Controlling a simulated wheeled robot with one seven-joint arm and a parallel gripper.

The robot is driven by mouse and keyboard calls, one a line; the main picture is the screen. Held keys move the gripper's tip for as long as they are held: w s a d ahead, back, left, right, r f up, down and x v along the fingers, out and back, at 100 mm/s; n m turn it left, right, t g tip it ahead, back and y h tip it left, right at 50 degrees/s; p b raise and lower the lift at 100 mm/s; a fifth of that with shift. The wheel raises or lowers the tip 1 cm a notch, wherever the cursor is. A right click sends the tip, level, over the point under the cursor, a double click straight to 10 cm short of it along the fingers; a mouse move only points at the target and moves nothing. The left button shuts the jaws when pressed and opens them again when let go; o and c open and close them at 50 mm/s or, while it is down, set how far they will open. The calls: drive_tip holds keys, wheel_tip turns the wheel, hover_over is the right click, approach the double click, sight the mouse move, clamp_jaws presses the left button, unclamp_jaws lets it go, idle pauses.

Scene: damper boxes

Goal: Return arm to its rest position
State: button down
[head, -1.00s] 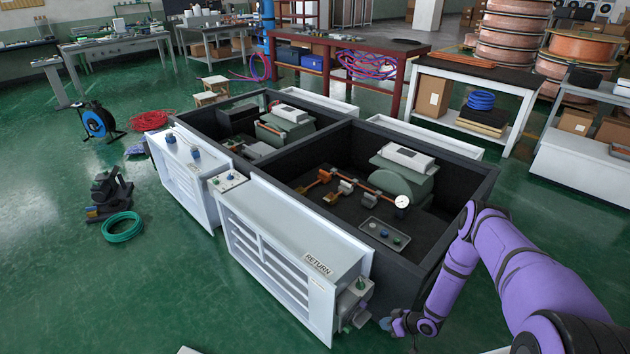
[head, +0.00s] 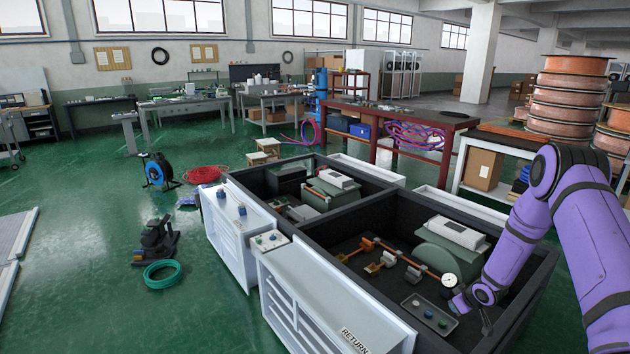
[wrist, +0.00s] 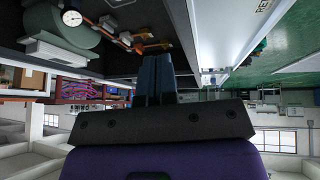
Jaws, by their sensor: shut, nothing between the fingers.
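My purple arm (head: 525,235) comes in from the right of the head view and bends down over the right-hand dark box. My gripper (head: 457,303) is above that box's front right part, close to the small tray with knobs (head: 430,315) in the picture. In the wrist view, the gripper's dark fingers (wrist: 155,80) are together with nothing between them. The wrist view is upside down and shows the box's gauge (wrist: 72,18) and copper pipe. Whether the gripper touches anything is hidden.
Two open dark boxes hold equipment; the right one has a pressure gauge (head: 449,280) and a green cylinder with a white unit. A white louvred panel marked RETURN (head: 330,300) stands along the front. A green hose coil (head: 162,273) lies on the open floor at left.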

wheel_tip(320, 180, up, 32)
drive_tip(key=s+a+m+h, duration=0.2)
drive_tip(key=s+h, duration=0.1)
drive_tip(key=h, duration=0.1)
drive_tip(key=s+a+r+m, duration=0.1)
drive_tip(key=s+a+r, duration=0.1)
drive_tip(key=s+r, duration=0.5)
drive_tip(key=s+a+r+m, duration=0.1)
drive_tip(key=s+a+r, duration=0.25)
drive_tip(key=r, duration=0.45)
drive_tip(key=s+a+r, duration=0.2)
drive_tip(key=s, duration=0.8)
drive_tip(key=s+a+r+m+y, duration=0.1)
drive_tip(key=s+a+r, duration=0.2)
drive_tip(key=s, duration=0.7)
drive_tip(key=s+a+r+y, duration=0.1)
drive_tip(key=s+a+r, duration=0.2)
drive_tip(key=s, duration=0.7)
drive_tip(key=shift+m+g, duration=0.3)
drive_tip(key=shift+g, duration=0.1)
drive_tip(key=shift+r, duration=0.1)
